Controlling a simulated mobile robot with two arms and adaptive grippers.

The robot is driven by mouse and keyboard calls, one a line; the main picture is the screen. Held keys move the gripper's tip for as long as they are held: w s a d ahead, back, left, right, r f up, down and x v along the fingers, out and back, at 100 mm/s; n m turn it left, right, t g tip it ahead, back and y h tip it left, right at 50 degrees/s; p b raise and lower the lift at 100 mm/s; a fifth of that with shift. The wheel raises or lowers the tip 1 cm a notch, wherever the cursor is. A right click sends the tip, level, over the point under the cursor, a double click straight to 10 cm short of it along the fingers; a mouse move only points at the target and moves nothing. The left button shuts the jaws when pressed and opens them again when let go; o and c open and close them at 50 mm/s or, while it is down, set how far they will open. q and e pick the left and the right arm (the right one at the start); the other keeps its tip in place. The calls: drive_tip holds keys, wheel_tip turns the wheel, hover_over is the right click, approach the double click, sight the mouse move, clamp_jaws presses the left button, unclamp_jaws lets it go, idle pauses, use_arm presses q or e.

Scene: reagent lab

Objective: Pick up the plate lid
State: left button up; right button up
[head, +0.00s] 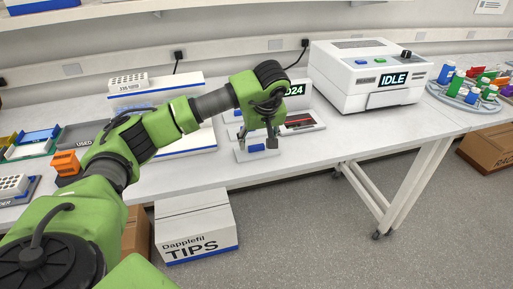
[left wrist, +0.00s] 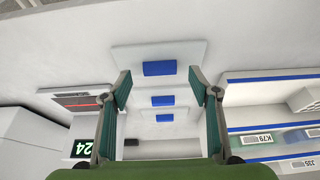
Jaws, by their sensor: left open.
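A flat white piece with a blue block on it (head: 242,155) lies near the front edge of the bench in the head view. It looks like the plate lid, but I cannot be sure. My left gripper (head: 257,142) points down at it, and its fingers partly hide it. In the left wrist view, the white piece (left wrist: 190,54) lies beyond the open fingertips (left wrist: 161,80), with its blue block (left wrist: 159,68) between them in the picture. Nothing is held. Two similar blue blocks (left wrist: 162,101) show nearer. My right gripper is not in view.
A white machine marked IDLE (head: 350,90) stands farther right. White-and-blue racks (head: 190,140) are at left. The bench front right of the gripper (head: 360,140) is clear.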

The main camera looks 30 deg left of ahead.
use_arm(q)
drive_tip(key=shift+x, duration=1.15)
drive_tip(key=shift+s, duration=0.1)
drive_tip(key=c, duration=1)
drive_tip(key=shift+o, duration=0.2)
drive_tip(key=shift+r, duration=0.15)
